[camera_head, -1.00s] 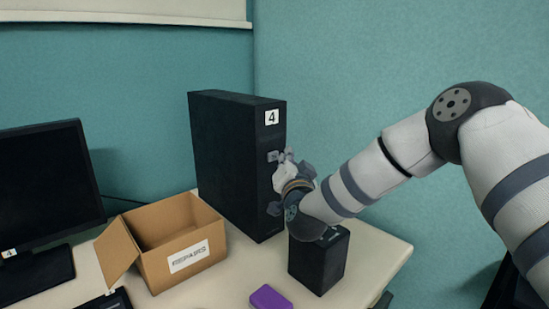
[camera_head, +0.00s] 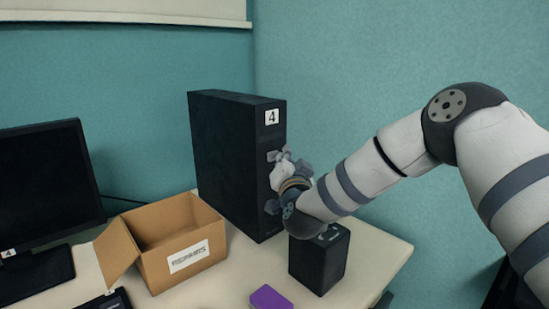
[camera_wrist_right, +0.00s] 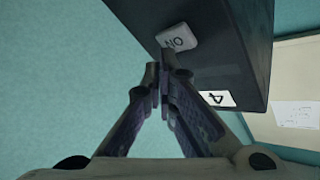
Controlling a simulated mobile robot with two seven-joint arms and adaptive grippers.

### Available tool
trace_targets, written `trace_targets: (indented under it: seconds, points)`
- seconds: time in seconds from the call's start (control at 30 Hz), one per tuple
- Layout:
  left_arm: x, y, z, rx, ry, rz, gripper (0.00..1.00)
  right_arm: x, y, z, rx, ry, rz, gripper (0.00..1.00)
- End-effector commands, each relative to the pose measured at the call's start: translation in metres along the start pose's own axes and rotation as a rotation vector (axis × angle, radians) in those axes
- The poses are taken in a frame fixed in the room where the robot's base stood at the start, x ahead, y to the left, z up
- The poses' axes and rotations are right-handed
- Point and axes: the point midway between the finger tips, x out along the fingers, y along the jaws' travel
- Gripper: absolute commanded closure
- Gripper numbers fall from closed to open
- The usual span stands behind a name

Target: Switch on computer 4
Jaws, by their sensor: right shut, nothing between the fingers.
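Computer 4 is the tall black tower (camera_head: 228,165) with a white "4" label (camera_head: 271,117) on its front face. The tower fills the upper part of the right wrist view (camera_wrist_right: 215,50); its label (camera_wrist_right: 217,98) shows there too. A pale button marked "ON" (camera_wrist_right: 177,38) is on the tower's face, just beyond my fingertips. My right gripper (camera_head: 277,177) is at the tower's front, below the label. Its fingers (camera_wrist_right: 160,77) are shut and empty, close to the button; I cannot tell whether they touch anything. The button is hidden in the head view. My left gripper is not in view.
A small black box (camera_head: 320,258) stands on the table (camera_head: 374,247) under my right wrist. An open cardboard box (camera_head: 172,244) stands left of the tower, with a monitor (camera_head: 45,185) farther left. A purple block (camera_head: 270,297) lies at the front.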

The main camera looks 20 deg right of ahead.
Motion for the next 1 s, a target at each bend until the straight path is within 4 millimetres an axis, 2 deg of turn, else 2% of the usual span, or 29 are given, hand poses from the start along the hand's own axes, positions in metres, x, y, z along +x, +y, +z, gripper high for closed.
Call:
trace_targets:
  seconds: [1.0]
  points:
    - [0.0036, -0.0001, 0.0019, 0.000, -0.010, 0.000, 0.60, 0.0072, -0.0034, 0.0047, 0.000, -0.001, 0.001, 1.00]
